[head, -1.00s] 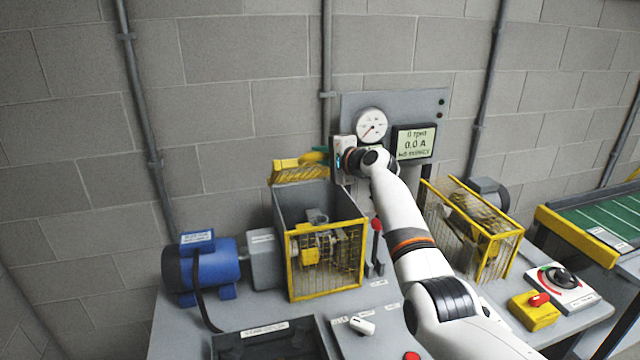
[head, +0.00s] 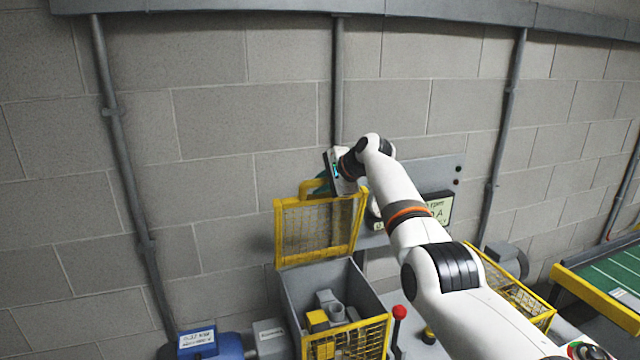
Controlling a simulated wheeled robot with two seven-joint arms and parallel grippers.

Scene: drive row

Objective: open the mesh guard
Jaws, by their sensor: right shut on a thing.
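The mesh guard (head: 300,230) is a yellow-framed mesh lid with a yellow handle on its top edge. It stands raised, close to upright, at the back of the grey box (head: 289,295) with a yellow mesh front. The box's top is uncovered, and grey and yellow parts show inside. My right gripper (head: 322,184) is at the guard's upper right, beside the handle, and is shut on the guard. Its white body and my arm hide part of the handle and the fingertips. My left gripper is out of view.
A red-knobbed lever (head: 399,313) stands right of the box. A blue motor (head: 221,346) is at lower left. A second yellow mesh cage (head: 515,295) and a green belt with yellow rail (head: 592,298) are at right. A display (head: 440,208) is partly behind my arm.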

